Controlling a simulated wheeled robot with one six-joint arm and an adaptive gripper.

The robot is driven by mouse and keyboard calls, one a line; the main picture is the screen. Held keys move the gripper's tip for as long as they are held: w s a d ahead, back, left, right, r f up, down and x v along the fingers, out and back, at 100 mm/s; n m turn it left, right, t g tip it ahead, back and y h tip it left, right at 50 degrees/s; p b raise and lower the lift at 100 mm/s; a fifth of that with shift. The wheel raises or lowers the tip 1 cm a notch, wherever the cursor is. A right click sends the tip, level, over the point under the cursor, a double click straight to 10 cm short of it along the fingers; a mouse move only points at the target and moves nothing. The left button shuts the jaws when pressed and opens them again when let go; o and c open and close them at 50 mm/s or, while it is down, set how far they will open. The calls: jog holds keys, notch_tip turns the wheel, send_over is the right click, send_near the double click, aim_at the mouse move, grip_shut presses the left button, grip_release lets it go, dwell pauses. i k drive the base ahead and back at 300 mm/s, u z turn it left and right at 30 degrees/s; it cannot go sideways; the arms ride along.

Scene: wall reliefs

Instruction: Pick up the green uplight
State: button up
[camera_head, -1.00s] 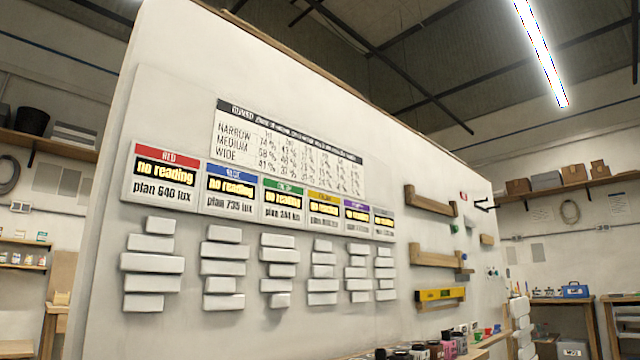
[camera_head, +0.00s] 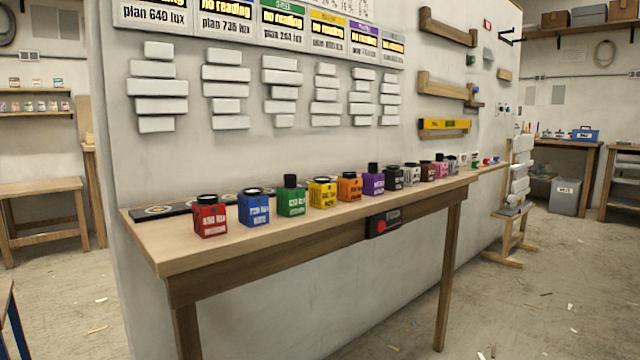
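The green uplight (camera_head: 291,196) is a small green box with pale lettering and a dark cylindrical top. It stands upright on the long wooden bench (camera_head: 200,258) against the white wall. The blue uplight (camera_head: 254,207) is to its left and the yellow one (camera_head: 322,193) to its right, both apart from it. My gripper is not in view.
A red uplight (camera_head: 209,216) stands near the bench's left end. Orange (camera_head: 349,187), purple (camera_head: 373,180) and several darker units continue to the right. A dark strip (camera_head: 180,209) lies behind the row. White relief blocks (camera_head: 160,88) project from the wall above. Floor in front is mostly clear.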

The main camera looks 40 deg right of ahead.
aim_at(291, 203)
jog(key=u, duration=0.9)
jog(key=k, duration=1)
jog(key=z, duration=2.1)
jog(key=i, duration=0.5)
jog(key=u, duration=0.05)
